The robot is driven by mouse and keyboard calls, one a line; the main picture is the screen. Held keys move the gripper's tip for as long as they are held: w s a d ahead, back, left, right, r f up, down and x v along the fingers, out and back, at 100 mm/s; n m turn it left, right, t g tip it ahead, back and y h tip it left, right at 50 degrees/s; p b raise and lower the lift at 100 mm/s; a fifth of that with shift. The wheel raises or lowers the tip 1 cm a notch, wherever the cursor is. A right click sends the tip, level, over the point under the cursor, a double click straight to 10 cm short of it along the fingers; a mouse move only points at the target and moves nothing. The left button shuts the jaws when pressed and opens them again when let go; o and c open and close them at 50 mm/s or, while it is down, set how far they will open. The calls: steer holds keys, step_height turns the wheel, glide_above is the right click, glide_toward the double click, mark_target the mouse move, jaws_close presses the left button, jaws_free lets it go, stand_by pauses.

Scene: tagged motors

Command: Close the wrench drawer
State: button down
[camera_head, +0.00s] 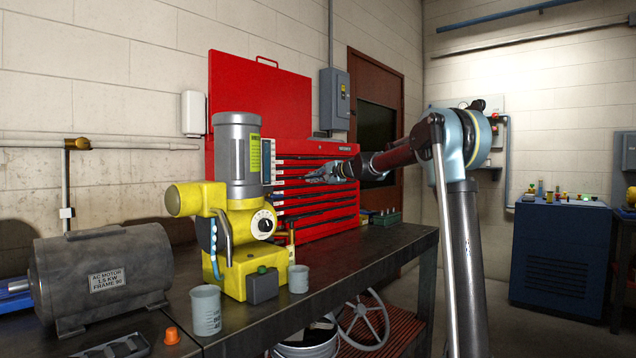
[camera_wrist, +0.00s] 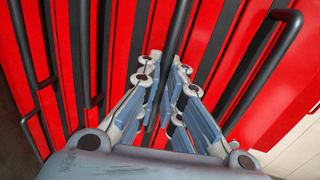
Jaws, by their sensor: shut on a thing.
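The red tool chest (camera_head: 338,211) stands on the workbench, with several drawers that have long dark handles. No label shows which one is the wrench drawer. My gripper (camera_head: 318,176) is at the front of the chest, around the upper to middle drawers. In the wrist view my gripper (camera_wrist: 165,88) has its fingers closed around a dark drawer handle (camera_wrist: 172,55). The fingers hide part of that handle. Other drawer handles (camera_wrist: 265,65) run on both sides of it. How far the held drawer stands out I cannot tell.
A yellow and grey machine (camera_head: 240,200) stands on the workbench (camera_head: 350,260) left of the drawers. The floor right of the bench is open, with a blue cabinet (camera_head: 560,255) beyond.

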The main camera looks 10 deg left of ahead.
steer(key=shift+w+d, duration=0.15)
steer(key=shift+w, duration=0.15)
steer(key=c, duration=1.7)
jaws_free()
steer(key=shift+s+a, duration=0.15)
steer(key=shift+a, duration=0.15)
steer(key=shift+s, duration=0.15)
